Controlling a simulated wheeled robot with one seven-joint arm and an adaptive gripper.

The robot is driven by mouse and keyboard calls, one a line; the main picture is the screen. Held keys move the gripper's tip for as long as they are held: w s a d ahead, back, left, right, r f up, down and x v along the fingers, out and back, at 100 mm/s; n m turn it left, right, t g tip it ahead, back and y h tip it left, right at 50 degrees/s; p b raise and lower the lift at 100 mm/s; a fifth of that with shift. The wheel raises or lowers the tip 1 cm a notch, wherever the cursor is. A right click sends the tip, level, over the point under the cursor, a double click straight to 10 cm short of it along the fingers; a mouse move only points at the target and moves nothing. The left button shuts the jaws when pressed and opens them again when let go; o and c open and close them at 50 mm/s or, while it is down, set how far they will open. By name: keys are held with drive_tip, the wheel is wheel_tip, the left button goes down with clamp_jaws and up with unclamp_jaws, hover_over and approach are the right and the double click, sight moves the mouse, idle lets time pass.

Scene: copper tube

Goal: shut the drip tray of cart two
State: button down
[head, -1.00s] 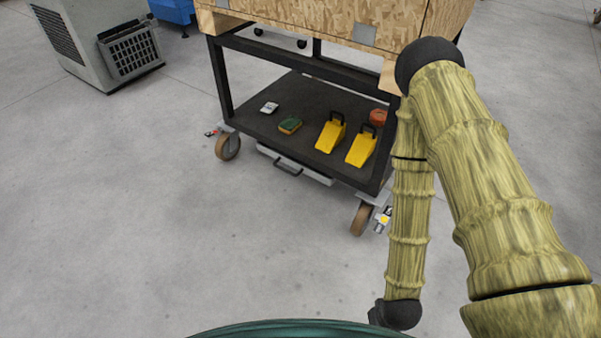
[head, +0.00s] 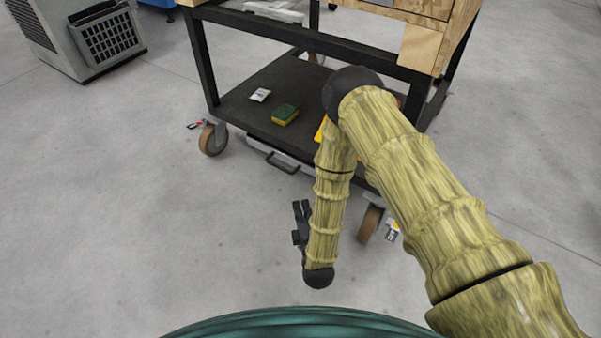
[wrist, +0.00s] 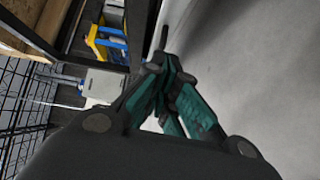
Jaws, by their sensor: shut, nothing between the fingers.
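The drip tray (head: 258,145) shows as a pale strip under the front edge of the cart's lower shelf, with a dark bar handle (head: 283,163) in front. How far it sticks out is hard to tell. The cart (head: 208,70) has a black frame and a plywood top; I see no number on it. My gripper (head: 300,208) is low, in front of the cart and a little to the right of the handle, apart from it. In the wrist view its fingers (wrist: 165,88) are together and empty. The tray is not clearly identifiable there.
A sponge (head: 285,114) and a small white card (head: 260,95) lie on the lower shelf. My arm hides much of the yellow wedges. Casters (head: 213,139) and (head: 370,222) stand at the cart's front corners. A grey machine (head: 85,45) stands back left. The floor left is clear.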

drive_tip(key=w, duration=0.1)
drive_tip(key=b, duration=0.7)
approach(298, 162)
drive_tip(key=w+a, duration=0.2)
drive_tip(key=w, duration=0.1)
drive_tip(key=shift+w+d+f+n+t+b, duration=0.3)
drive_tip(key=shift+w+d+b, duration=0.4)
drive_tip(key=shift+b, duration=0.2)
drive_tip(key=shift+r, duration=0.1)
